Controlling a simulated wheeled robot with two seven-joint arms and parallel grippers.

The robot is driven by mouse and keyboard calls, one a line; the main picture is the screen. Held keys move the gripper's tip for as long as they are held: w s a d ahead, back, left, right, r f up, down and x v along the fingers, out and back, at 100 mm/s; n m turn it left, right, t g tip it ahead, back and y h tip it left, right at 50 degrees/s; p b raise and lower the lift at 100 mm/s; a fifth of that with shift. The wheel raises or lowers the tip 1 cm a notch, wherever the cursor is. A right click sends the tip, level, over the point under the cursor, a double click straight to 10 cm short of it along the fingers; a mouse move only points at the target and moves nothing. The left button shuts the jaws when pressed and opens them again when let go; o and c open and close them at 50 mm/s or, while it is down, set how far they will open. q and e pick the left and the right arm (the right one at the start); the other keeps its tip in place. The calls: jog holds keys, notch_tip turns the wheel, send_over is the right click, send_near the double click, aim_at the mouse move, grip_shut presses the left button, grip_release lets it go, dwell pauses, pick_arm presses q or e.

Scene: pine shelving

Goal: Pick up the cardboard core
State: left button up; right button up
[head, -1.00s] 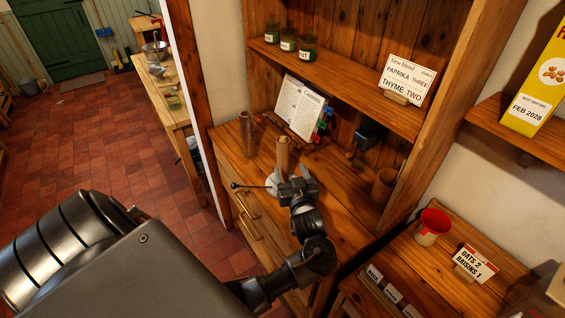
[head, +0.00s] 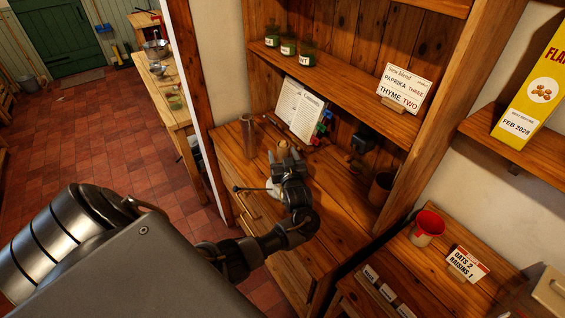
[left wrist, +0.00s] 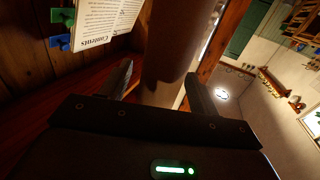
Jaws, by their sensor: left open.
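My right gripper is not in view.
Another brown tube (head: 248,136) stands to the left on the counter. An open book (head: 300,108) leans behind, with colored pieces (head: 323,125) beside it. A brown cup (head: 381,188) stands to the right. A shelf (head: 345,90) with jars (head: 288,46) hangs above.

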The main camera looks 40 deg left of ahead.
pick_arm(q)
jog(key=shift+d, duration=0.15)
jog(key=shift+c, duration=0.8)
jog(key=c, duration=1.1)
jog(key=shift+c, duration=0.2)
